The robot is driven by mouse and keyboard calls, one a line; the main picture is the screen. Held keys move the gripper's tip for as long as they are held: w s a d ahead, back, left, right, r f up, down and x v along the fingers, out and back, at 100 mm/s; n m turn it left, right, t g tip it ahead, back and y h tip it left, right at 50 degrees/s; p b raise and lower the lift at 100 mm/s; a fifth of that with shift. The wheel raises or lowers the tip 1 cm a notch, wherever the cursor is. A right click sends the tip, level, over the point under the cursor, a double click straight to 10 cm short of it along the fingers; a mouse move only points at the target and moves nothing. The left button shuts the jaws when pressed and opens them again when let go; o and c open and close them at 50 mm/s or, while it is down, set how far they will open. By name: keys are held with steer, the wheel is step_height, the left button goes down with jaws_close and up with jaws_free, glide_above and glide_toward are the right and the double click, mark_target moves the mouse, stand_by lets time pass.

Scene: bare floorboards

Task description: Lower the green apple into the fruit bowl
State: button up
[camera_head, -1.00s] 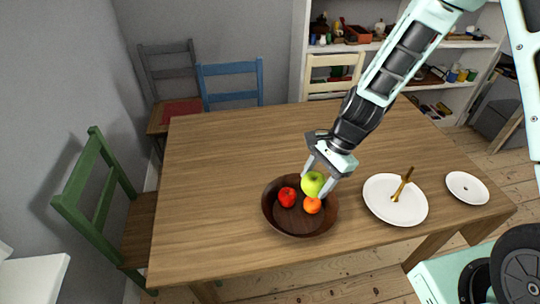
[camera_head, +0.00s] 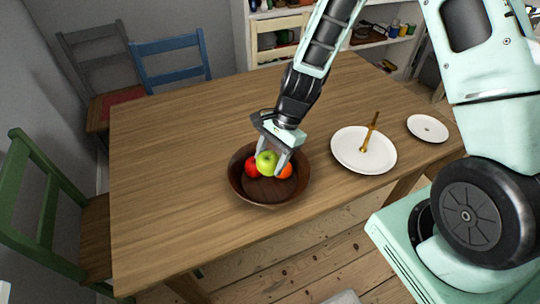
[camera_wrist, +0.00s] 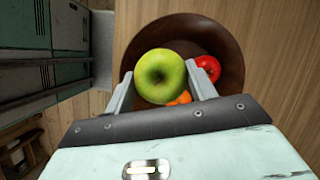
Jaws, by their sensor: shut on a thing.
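The green apple (camera_head: 266,162) is held between the fingers of my gripper (camera_head: 270,158), which is shut on it. It also shows large between the fingers in the wrist view (camera_wrist: 160,76). The dark brown fruit bowl (camera_head: 268,190) stands on the table below it. A red apple (camera_head: 251,168) and an orange fruit (camera_head: 287,171) are in the bowl on either side of the green apple. I cannot tell whether the green apple touches anything below.
A white plate (camera_head: 350,158) with a brown and gold utensil (camera_head: 370,131) lies right of the bowl, with a smaller white plate (camera_head: 427,128) beyond. The wooden table (camera_head: 180,140) is clear left of the bowl. Chairs stand around its left and far sides.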

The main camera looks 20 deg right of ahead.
steer(key=shift+f, duration=0.65)
steer(key=shift+a, duration=0.1)
steer(key=shift+s+a, duration=0.1)
steer(key=shift+a, duration=0.15)
steer(key=shift+f+b, duration=1.75)
steer(key=shift+f, duration=0.65)
steer(key=shift+f+b, duration=1.8)
steer(key=shift+f, duration=0.7)
stand_by(0.5)
steer(key=o, duration=1.1)
